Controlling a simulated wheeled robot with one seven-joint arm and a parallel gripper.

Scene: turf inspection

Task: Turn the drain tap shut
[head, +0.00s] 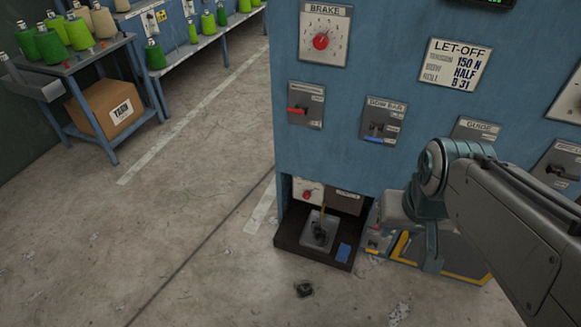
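No drain tap can be identified for certain in the head view. A low recess in the blue machine holds a grey fitting (319,230) with a dark knob or lever, standing on a dark brown tray (290,243). It is small, and its position cannot be read. A small grey unit with red and yellow parts (374,242) stands just right of the tray, partly hidden by my arm. My arm reaches in from the right and bends down in front of the machine. My gripper's fingers cannot be made out, and the arm's end is apart from the grey fitting in the picture.
The blue machine front (335,150) carries a brake dial (321,42), a red lever switch (299,109) and a let-off sign (453,65). A small dark object (303,289) lies on the floor. Yarn racks and a cardboard box (103,108) stand upper left. The left floor is clear.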

